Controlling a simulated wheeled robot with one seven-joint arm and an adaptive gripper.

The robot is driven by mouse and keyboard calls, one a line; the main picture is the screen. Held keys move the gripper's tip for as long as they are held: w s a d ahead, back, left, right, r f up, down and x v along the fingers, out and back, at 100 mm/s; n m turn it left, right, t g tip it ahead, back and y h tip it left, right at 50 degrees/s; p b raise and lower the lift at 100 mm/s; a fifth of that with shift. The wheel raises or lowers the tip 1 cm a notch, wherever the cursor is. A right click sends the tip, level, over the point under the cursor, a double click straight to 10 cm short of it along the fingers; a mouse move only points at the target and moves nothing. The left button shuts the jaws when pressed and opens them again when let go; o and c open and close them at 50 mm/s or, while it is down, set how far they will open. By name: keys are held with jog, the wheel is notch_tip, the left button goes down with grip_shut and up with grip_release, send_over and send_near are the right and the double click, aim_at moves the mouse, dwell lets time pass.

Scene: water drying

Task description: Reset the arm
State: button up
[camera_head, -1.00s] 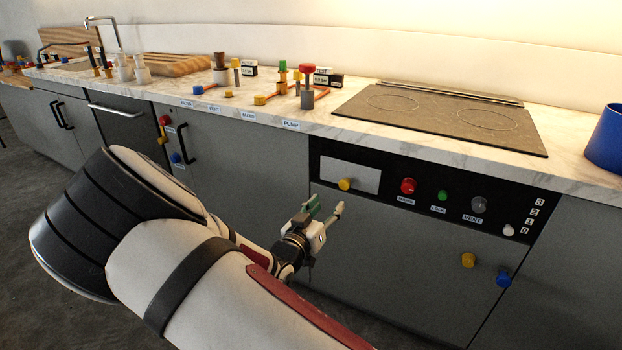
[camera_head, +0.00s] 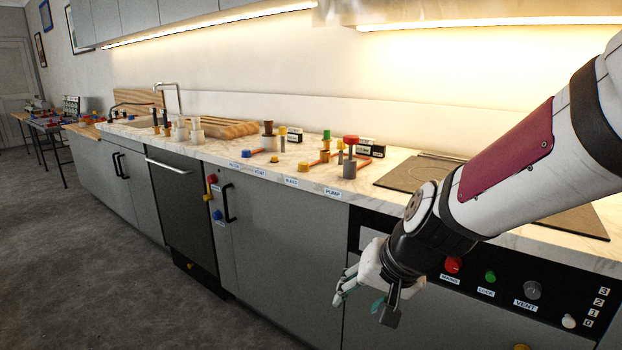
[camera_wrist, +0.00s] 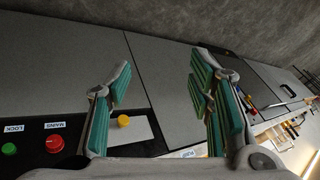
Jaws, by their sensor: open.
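My arm reaches in from the right in the head view, with my gripper (camera_head: 362,297) hanging in front of the cabinet below the counter. In the wrist view my gripper (camera_wrist: 160,100) has its two green-padded fingers spread wide apart. Nothing is between them, and they touch nothing that I can see. The control panel (camera_head: 462,292) with its red knob (camera_head: 453,265) and green knob (camera_head: 490,277) is to the right of and behind my gripper; part of it is hidden by my arm.
The marble counter (camera_head: 310,195) carries a dark cooktop (camera_head: 410,177), partly hidden by my arm, and several colored valve fittings (camera_head: 350,162). Handles and knobs stick out from the cabinet fronts. Grey floor (camera_head: 110,270) lies clear at the left.

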jog(key=s+d+r+n+g+h, duration=0.15)
jog(key=s+d, duration=0.25)
jog(key=s, duration=0.6)
jog(key=s+d+r+g+h, duration=0.1)
jog(key=s+d+r, duration=0.25)
jog(key=s, duration=0.55)
jog(key=s+d+r+n+g+h, duration=0.15)
jog(key=s+d, duration=0.25)
jog(key=s, duration=0.6)
notch_tip(320, 180, up, 20)
jog(key=w+t+y+p, duration=0.1)
jog(key=t+p, duration=0.2)
jog(key=p, duration=1.5)
jog(key=shift+a+p, duration=0.35)
jog(key=shift+a, duration=0.1)
jog(key=shift+d, duration=0.1)
